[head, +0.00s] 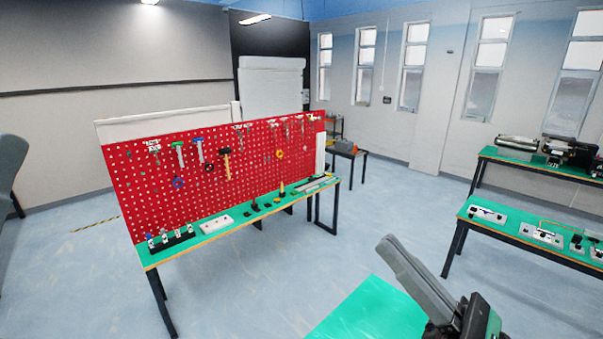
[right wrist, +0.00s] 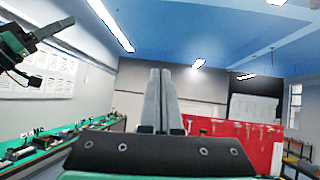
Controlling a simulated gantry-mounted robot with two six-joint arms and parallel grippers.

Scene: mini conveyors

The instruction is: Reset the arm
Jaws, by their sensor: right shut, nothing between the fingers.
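My right gripper (head: 388,245) rises from the bottom of the head view, with its grey fingers pointing up and left. It is above a green surface at the front. In the right wrist view its two fingers (right wrist: 160,72) stand upright side by side, shut with nothing between them. A dark and green arm end with a grey finger, which looks like my left gripper (right wrist: 50,30), shows at the upper left of the right wrist view. Its jaws are not clear. I cannot make out my left gripper in the head view.
A red pegboard (head: 130,200) with hanging tools stands behind a green workbench (head: 160,257). Green tables (head: 468,213) with devices stand at the right. A green surface (head: 365,312) lies at the bottom. The blue floor (head: 330,255) between them is clear.

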